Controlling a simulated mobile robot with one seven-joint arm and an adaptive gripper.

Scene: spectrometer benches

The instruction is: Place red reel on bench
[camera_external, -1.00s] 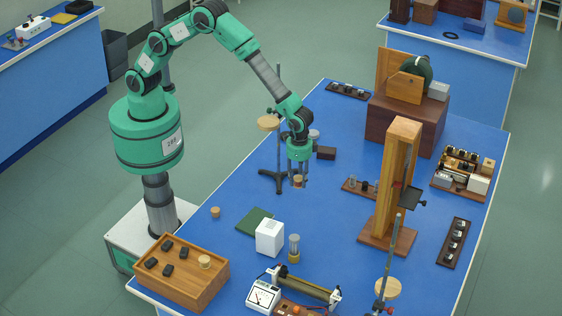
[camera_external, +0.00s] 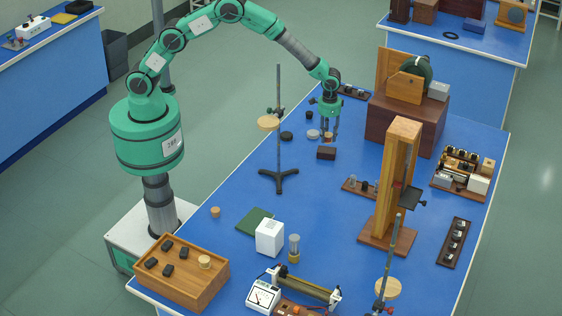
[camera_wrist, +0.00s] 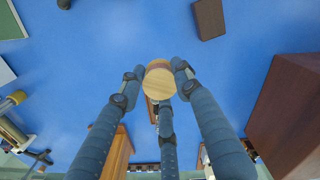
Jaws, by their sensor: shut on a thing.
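My gripper (camera_external: 328,132) is shut on the red reel, over the far part of the blue bench (camera_external: 335,210). In the wrist view my gripper's fingers (camera_wrist: 158,75) close around the reel (camera_wrist: 158,83), a round pale wooden piece with a reddish band at its rim. In the external view the reel (camera_external: 328,138) is small and partly hidden by the fingers.
A large dark brown box (camera_external: 400,125) stands to the right. A stand with a rod (camera_external: 279,150) is at left. Bare bench lies nearer the camera.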

